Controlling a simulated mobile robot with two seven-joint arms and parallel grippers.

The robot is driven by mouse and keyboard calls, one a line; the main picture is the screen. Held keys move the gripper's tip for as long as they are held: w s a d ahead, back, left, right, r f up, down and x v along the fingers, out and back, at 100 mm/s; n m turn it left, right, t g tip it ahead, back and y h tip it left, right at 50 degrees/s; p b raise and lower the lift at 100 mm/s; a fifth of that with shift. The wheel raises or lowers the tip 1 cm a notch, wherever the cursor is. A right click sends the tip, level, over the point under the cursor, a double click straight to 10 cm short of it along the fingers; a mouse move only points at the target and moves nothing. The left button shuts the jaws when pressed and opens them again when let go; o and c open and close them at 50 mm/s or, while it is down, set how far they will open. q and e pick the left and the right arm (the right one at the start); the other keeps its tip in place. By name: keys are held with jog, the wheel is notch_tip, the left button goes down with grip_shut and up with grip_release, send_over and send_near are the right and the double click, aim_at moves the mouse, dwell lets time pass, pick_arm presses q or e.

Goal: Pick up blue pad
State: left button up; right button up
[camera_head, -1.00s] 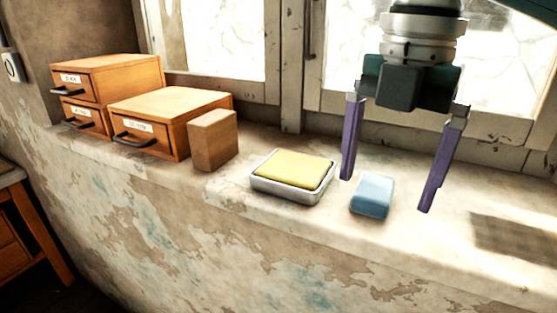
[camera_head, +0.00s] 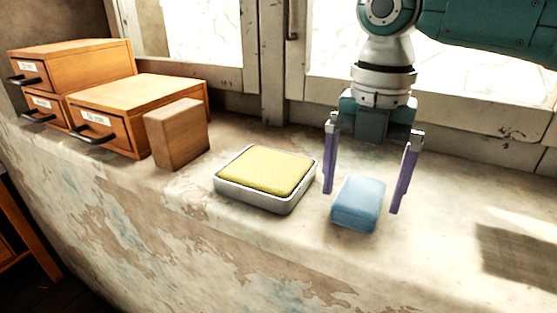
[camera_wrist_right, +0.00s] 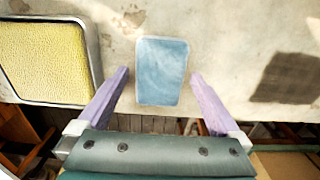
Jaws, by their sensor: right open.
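The blue pad (camera_head: 358,204) is a small light-blue block lying on the worn window sill (camera_head: 440,250). My right gripper (camera_head: 360,201) points down with its two purple fingers wide apart. In the head view the fingers stand to the left and right of the pad, slightly behind it, with nothing held. In the right wrist view the blue pad (camera_wrist_right: 162,71) lies ahead, in line with the gap between the fingertips (camera_wrist_right: 159,76), clear of both. My left gripper is not in view.
A metal tray (camera_head: 252,199) with a yellow sponge (camera_head: 266,170) sits close left of the pad. A wooden block (camera_head: 177,134) and wooden drawer boxes (camera_head: 140,105) stand farther left. The window frame (camera_head: 272,62) is behind.

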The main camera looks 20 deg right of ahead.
jog(key=shift+f, duration=0.6)
jog(key=c, duration=1.3)
jog(key=shift+r, duration=0.1)
notch_tip(320, 180, up, 14)
jog(key=r+b, duration=0.1)
jog(key=b, duration=0.1)
notch_tip(320, 180, up, 5)
jog(key=p, duration=0.2)
send_over(360, 191)
jog(key=shift+s, duration=0.1)
jog(key=shift+f, duration=0.1)
